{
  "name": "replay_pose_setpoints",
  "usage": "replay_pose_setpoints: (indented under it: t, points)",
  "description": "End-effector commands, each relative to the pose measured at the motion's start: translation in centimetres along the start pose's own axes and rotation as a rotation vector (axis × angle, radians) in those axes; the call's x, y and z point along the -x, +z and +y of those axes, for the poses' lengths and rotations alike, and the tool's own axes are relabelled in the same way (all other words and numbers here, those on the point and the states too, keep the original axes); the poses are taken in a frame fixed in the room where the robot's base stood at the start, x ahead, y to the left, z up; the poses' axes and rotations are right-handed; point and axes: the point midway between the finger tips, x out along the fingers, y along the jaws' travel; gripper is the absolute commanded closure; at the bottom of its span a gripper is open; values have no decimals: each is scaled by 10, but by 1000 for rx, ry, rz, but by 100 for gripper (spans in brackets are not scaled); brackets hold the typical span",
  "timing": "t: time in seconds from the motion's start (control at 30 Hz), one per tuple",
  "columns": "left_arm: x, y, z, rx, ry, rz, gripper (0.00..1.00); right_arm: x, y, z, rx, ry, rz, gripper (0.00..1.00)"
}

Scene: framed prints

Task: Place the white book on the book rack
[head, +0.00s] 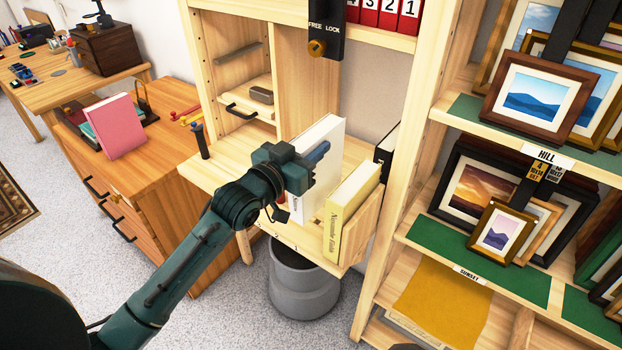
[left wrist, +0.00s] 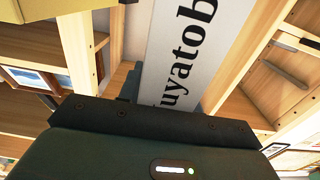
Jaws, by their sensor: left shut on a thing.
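The white book (head: 322,136) is upright between the fingers of my left gripper (head: 300,168). Its spine with large black letters shows in the left wrist view (left wrist: 178,50). My left gripper is shut on it, over the left part of the wooden book rack (head: 362,228). The book's lower part is partly hidden by the gripper, and I cannot tell whether it touches the rack floor. A yellow book (head: 346,212) stands at the rack's right side, apart from the white book. My right gripper is not in view.
A grey bin (head: 302,285) stands below. Shelves with framed prints (head: 540,100) are on the right. A wooden cabinet (head: 150,170) with a pink book (head: 114,126) is on the left.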

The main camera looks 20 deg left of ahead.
Motion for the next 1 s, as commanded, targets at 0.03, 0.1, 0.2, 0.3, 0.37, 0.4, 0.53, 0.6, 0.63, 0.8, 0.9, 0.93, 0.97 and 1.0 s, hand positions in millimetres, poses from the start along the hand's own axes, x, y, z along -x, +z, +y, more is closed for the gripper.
replay_pose_setpoints:
  t: [0.03,0.1,0.2,0.3,0.37,0.4,0.53,0.6,0.63,0.8,0.9,0.93,0.97,1.0]
  points:
    - [0,4,0,0,1,8,100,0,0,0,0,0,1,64]
    - [0,9,0,0,0,8,100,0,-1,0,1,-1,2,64]
    - [0,18,0,-1,0,8,100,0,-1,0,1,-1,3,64]
    - [0,32,0,-2,0,8,100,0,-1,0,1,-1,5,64]
    - [0,40,0,-2,-1,7,100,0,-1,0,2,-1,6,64]
    - [0,44,0,-2,-1,9,100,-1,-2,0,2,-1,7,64]
    - [0,49,0,-3,0,11,100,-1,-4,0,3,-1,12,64]
    - [0,49,0,-3,0,12,100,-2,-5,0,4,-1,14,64]
    - [0,49,0,-2,0,12,100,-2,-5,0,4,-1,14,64]
    - [0,50,0,-2,0,12,100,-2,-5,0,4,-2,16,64]
    - [0,53,0,-2,0,12,100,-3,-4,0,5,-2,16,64]
    - [0,54,0,-2,0,12,100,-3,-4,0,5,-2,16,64]
    - [0,55,0,-2,0,12,100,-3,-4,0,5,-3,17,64]
    - [0,56,0,-2,0,12,100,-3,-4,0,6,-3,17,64]
